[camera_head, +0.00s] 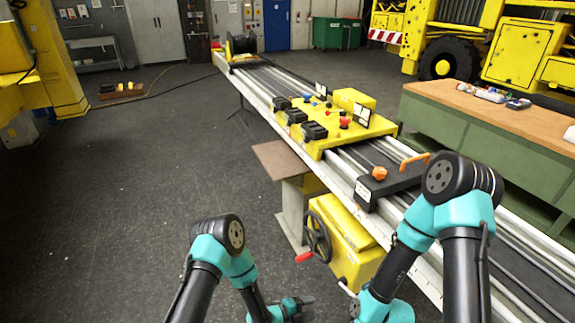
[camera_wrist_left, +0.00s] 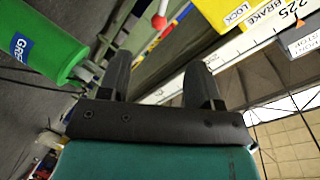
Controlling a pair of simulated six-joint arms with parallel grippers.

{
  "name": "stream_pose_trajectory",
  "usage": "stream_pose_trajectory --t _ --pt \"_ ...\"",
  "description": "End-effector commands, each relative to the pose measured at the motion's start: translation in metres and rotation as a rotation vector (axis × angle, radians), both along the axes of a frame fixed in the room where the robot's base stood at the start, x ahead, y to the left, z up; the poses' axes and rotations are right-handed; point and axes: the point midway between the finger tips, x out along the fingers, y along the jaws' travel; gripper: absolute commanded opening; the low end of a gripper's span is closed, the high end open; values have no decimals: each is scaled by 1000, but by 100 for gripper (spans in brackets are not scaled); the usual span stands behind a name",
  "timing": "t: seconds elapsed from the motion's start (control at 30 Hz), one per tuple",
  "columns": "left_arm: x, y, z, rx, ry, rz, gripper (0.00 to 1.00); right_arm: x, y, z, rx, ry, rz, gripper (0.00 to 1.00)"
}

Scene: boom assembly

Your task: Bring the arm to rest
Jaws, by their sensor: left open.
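My left arm bends at a dark elbow low in the head view, and its gripper (camera_head: 298,309) is at the bottom edge, small and partly cut off. The left wrist view shows this gripper (camera_wrist_left: 158,68) with its two black fingers apart and nothing between them. My right arm (camera_head: 460,180) bends down over the rail at lower right. Its teal wrist part reaches the bottom edge, and its fingers do not show.
The long rail (camera_head: 275,92) carries a yellow carriage (camera_head: 345,140) and a black block with an orange handle (camera_head: 415,160). A yellow box with a handwheel (camera_head: 318,236) stands below, close to both arms. A green bench (camera_head: 470,145) is at right. Open floor lies left.

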Motion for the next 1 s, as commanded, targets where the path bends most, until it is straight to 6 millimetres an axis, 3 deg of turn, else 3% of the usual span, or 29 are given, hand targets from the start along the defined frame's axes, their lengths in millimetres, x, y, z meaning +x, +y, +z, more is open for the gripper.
stream_pose_trajectory --t 0.23,0.47,0.6,0.8,1.0 --pt "14 80 8 87 434 272 58 0 0 0 0 0 0 42" --pt "-7 176 23 103 958 672 58 0 0 0 0 0 0 42" --pt "-37 230 38 65 1268 950 58 0 0 0 0 0 0 42" --pt "-96 292 66 -50 1680 1368 58 0 0 0 0 0 0 42" --pt "-139 318 87 -155 1915 1638 58 0 0 0 0 0 0 42"
